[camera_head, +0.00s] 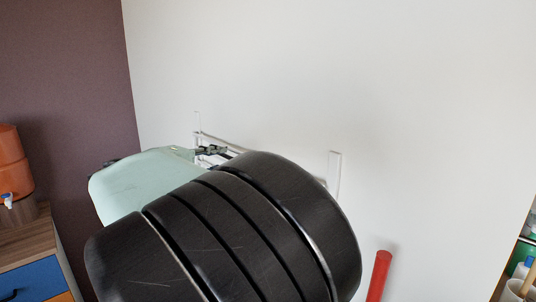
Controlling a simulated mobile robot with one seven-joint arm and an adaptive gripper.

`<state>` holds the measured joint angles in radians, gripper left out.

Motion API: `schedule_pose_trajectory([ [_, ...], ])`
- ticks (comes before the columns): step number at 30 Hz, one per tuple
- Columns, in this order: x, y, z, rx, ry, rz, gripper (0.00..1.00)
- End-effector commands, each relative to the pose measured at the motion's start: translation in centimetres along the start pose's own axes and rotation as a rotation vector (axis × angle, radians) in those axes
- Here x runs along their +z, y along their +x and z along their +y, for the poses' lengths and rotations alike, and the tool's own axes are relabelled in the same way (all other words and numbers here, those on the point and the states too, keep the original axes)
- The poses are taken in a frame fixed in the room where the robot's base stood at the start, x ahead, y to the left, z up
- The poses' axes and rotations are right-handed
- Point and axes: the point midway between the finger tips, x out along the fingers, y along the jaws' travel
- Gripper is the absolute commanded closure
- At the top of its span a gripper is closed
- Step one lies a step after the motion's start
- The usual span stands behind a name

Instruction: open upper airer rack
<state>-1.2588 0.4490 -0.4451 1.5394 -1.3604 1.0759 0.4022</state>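The white airer rack (337,172) is mounted on the white wall, in the middle of the head view. Its left upright (197,121) and right upright show, with part of a thin rail near the left one. My arm hides most of the rack, including its lower part. My gripper (213,151) shows only as a small dark part beside the rack's left end, just past my arm. I cannot tell whether it touches a rail or whether its fingers are open or shut.
An orange container with a tap (14,165) stands on a wooden cabinet (28,238) at the left. A red cylinder (379,275) is at the lower right of my arm. A shelf with bottles (523,268) is at the right edge. The wall above the rack is clear.

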Motion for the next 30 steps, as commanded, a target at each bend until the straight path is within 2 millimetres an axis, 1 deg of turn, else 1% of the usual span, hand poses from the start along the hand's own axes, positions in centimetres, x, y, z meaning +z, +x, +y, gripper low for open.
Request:
schedule_pose_trajectory([
  [1, 0.1, 1.1, 0.2, 0.001, -0.001, -0.004, 0.74],
  [3, 0.1, 2.3, 0.1, 0.000, -0.001, -0.003, 0.74],
  [6, 0.0, 3.7, 0.1, 0.000, 0.000, -0.002, 0.74],
  [9, 0.0, 4.7, 0.1, 0.000, 0.000, -0.001, 0.74],
  [13, 0.0, 5.3, 0.0, -0.001, 0.000, -0.001, 0.74],
  [20, 0.0, 5.4, 0.0, -0.001, 0.001, 0.000, 0.74],
  [21, 0.0, 5.4, 0.0, -0.001, 0.001, 0.000, 0.75],
  [28, 0.0, 5.4, 0.0, -0.001, 0.001, 0.000, 1.00],
  [30, 0.0, 5.4, 0.0, -0.001, 0.001, 0.000, 1.00],
])
